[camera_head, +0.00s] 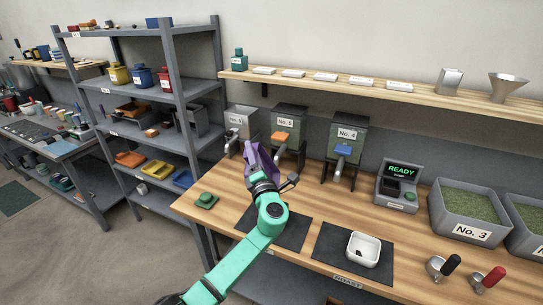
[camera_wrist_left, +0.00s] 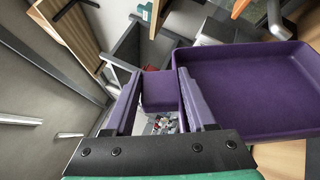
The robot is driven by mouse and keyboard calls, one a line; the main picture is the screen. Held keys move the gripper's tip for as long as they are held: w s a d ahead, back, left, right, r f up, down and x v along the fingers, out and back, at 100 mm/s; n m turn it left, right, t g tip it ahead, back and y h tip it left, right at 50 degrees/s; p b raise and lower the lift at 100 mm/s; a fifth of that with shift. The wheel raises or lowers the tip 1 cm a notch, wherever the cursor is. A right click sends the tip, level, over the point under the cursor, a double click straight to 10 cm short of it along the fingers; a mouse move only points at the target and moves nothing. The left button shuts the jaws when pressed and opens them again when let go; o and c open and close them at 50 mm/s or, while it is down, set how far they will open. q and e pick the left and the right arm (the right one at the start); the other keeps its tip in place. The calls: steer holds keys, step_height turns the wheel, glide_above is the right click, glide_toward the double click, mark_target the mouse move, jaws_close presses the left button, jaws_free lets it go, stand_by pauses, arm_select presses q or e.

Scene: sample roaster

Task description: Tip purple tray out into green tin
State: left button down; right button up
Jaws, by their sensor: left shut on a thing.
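The purple tray (camera_head: 250,158) is held in the air over the left part of the wooden bench, and it looks tilted in the head view. My left gripper (camera_head: 264,184) is shut on the tray's end tab. In the left wrist view the fingers (camera_wrist_left: 157,100) flank the purple tab, and the tray (camera_wrist_left: 250,85) extends to the right. Its visible floor looks bare; part of it is out of frame. A green tin (camera_head: 239,60) stands on the left end of the wall shelf, apart from the tray. My right gripper is not in view.
Several hopper machines, including No. 4 (camera_head: 347,145), stand behind the tray. A small green knobbed piece (camera_head: 207,200) lies on the bench's left corner. A white bowl (camera_head: 364,248) sits on a dark mat at the front. A grey rack (camera_head: 170,80) stands left of the bench.

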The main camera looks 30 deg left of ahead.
mark_target(243, 158)
arm_select(q)
steer(key=a+n, duration=0.1)
steer(key=s+a+n+g, duration=0.1)
steer(key=a, duration=0.1)
steer(key=shift+a+r, duration=0.15)
steer(key=shift+a, duration=0.15)
steer(key=s+a+f+n+g+h, duration=0.2)
steer(key=a+f+n+h, duration=0.3)
steer(key=f, duration=1.2)
steer(key=a+n+g, duration=0.1)
steer(key=a+n, duration=0.3)
steer(key=a, duration=0.2)
steer(key=shift+a+h+p, duration=0.15)
steer(key=shift+h+p, duration=0.15)
steer(key=shift+h, duration=0.1)
steer(key=shift+s+f, duration=0.1)
steer(key=shift+s, duration=0.05)
